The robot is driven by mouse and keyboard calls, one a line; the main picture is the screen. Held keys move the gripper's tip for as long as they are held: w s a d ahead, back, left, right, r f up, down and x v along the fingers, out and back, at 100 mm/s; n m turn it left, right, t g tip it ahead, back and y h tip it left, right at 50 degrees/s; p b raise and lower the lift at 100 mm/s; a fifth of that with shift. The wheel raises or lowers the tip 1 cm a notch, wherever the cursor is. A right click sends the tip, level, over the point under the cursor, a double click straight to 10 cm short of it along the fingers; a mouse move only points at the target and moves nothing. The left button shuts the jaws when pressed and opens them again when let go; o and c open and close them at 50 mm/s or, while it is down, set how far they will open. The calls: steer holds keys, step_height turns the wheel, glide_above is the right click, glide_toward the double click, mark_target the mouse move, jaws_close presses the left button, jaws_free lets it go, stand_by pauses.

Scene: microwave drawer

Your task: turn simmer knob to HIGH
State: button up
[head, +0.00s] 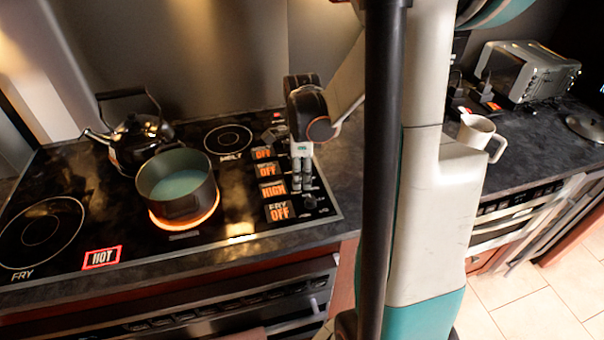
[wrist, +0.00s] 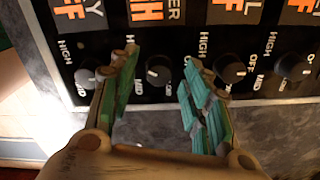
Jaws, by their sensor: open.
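The simmer knob (wrist: 158,72) is a black dial with a white mark, second from left in the wrist view. The display above it (wrist: 150,10) ends in "GH"; in the head view the matching display (head: 272,190) reads HIGH. My gripper (wrist: 160,66) is open, with a finger on each side of this knob and visible gaps to it. In the head view my gripper (head: 302,176) points down over the knob strip and hides most of the knobs. A green pot (head: 178,185) sits on a glowing orange burner.
The fry knob (wrist: 88,78) is close left of my left finger, and another knob (wrist: 230,70) is close right of my right finger. Their displays read OFF. A black kettle (head: 135,135) stands behind the pot. A HOT sign (head: 101,257) is lit near the front.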

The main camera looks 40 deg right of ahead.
mark_target(302, 176)
step_height(302, 176, up, 12)
steer(key=shift+f, duration=0.25)
steer(key=shift+a, duration=0.1)
stand_by(0.5)
